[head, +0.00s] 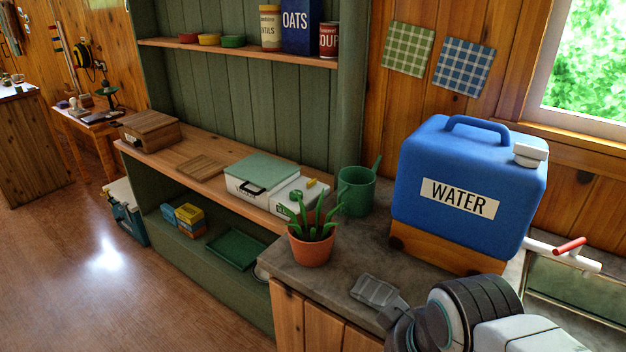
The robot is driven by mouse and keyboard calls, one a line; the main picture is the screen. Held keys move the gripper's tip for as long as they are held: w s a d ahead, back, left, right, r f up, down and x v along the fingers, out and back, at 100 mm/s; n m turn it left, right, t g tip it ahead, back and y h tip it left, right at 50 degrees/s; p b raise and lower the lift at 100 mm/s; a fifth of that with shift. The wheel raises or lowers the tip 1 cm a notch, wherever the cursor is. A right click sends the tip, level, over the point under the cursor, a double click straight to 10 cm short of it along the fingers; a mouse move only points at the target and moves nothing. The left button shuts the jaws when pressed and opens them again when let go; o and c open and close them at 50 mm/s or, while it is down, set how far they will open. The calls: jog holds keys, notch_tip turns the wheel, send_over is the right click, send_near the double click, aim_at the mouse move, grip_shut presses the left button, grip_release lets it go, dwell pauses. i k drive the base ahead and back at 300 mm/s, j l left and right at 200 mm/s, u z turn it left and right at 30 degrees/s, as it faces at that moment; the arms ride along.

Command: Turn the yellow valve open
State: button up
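A small yellow piece (311,183) sits on top of a white box (289,200) with green markings, on the wooden shelf. It is too small to tell whether it is a valve. A white pipe with a red handle (570,245) stands at the right, beside the blue water container; no yellow shows on it. My gripper (375,291) is low in the picture, over the grey counter and in front of the plant pot's right side. It appears as one grey plate-like end, so its opening cannot be made out. Nothing is visibly held in it.
A blue water container (465,185) stands on a wooden block (436,248). The counter (335,279) is bare around my gripper. Open floor (120,265) lies left.

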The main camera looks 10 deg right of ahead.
aim_at(310, 183)
jog(key=j+z, duration=0.3)
jog(key=j, duration=0.55)
jog(key=i+j+z, duration=0.15)
jog(key=j, duration=0.35)
jog(key=i+j+z, duration=0.15)
jog(key=j, duration=0.35)
jog(key=j+z, duration=0.15)
jog(key=j, duration=0.35)
jog(key=i+j+z, duration=0.15)
jog(key=j, duration=0.4)
jog(key=i+j+z, duration=0.25)
jog(key=i+j, duration=0.15)
jog(key=i+j+z, duration=0.2)
jog(key=i+j, duration=0.2)
jog(key=j, duration=0.15)
jog(key=i+j+z, duration=0.15)
jog(key=i, duration=0.15)
